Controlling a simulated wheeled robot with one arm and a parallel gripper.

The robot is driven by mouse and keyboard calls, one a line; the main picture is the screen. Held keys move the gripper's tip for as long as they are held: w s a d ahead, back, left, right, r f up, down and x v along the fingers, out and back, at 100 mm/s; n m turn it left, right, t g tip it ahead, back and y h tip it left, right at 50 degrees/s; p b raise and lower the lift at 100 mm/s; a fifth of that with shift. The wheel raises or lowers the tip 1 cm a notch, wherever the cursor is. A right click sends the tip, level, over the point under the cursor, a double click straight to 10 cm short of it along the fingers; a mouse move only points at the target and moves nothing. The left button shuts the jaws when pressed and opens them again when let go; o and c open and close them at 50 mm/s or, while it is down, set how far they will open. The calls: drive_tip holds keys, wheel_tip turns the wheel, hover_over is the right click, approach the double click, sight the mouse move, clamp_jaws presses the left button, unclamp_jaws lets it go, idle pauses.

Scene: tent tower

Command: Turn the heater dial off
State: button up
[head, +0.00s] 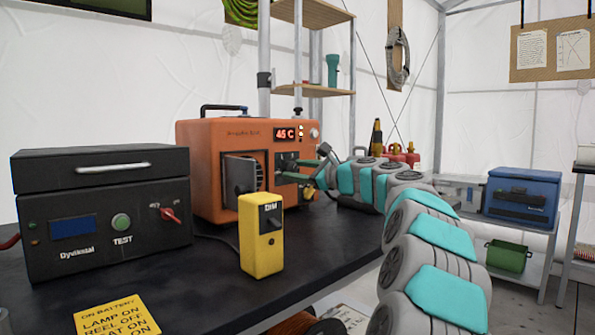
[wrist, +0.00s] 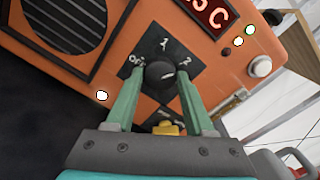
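The orange heater (head: 222,135) stands on the black table with a red display reading 45 C in the head view. Its front fills much of the wrist view (wrist: 220,62). The round black heater dial (wrist: 160,74) sits on a dark diamond plate marked 1 at the top, 2 at the right and what looks like off at the left. A small pale mark shows on the dial's right side. My gripper (wrist: 160,66) is open, with one green finger either side of the dial and gaps between. In the head view my gripper (head: 300,171) is at the heater's front and hides the dial.
A yellow DIM box (head: 261,235) stands on the table before the heater. A black tester box (head: 100,215) with a red switch is at left. A yellow note (head: 117,317) lies at the front. Red canisters (head: 400,155) stand behind my arm.

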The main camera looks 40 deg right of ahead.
clamp_jaws()
